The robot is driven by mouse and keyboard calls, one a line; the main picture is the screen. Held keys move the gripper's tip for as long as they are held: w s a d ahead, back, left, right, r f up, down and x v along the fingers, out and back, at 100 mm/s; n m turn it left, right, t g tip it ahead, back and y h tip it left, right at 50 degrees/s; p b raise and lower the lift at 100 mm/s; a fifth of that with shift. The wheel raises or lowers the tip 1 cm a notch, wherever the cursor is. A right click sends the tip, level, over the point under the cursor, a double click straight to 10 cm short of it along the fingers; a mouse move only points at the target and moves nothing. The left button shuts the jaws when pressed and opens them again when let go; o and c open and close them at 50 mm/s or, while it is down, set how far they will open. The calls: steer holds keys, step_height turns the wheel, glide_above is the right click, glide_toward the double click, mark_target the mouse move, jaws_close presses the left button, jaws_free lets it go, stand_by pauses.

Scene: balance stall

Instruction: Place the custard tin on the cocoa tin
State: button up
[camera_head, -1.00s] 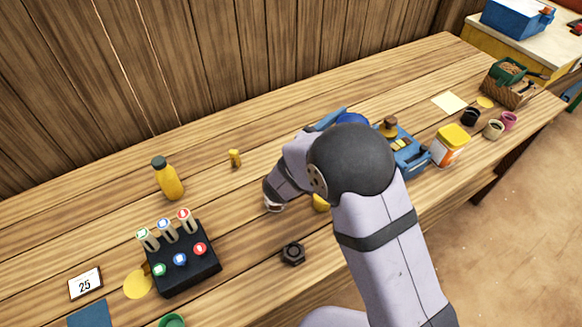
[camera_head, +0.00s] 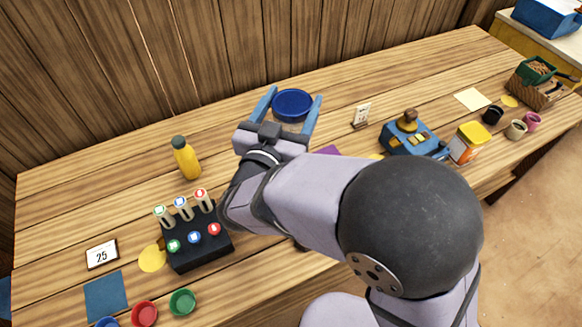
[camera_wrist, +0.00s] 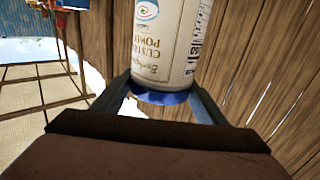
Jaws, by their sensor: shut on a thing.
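The custard tin (camera_wrist: 172,45) is in my gripper (camera_head: 296,95). In the wrist view it has a pale label with "custard" lettering upside down in the picture, and a blue rim lies between the two fingers. In the head view only its round blue lid (camera_head: 293,105) shows between the blue fingers, over the back of the table. I cannot make out a tin marked cocoa. A purple thing (camera_head: 328,150) is mostly hidden behind my arm, and I cannot tell what it is.
A yellow bottle (camera_head: 187,158) and a black rack (camera_head: 200,240) stand at left. A small card (camera_head: 362,115), a blue scale-like device (camera_head: 405,135) and a yellow-lidded tub (camera_head: 468,142) are at right. The wooden wall borders the table's back.

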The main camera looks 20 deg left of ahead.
steer(key=shift+a+f, duration=0.2)
steer(key=shift+f+p, duration=0.5)
steer(key=shift+f, duration=4.4)
steer(key=shift+f, duration=0.2)
steer(key=o, duration=1.7)
steer(key=shift+r, duration=0.2)
steer(key=s+b, duration=0.2)
steer(key=s, duration=1)
steer(key=shift+b, duration=0.4)
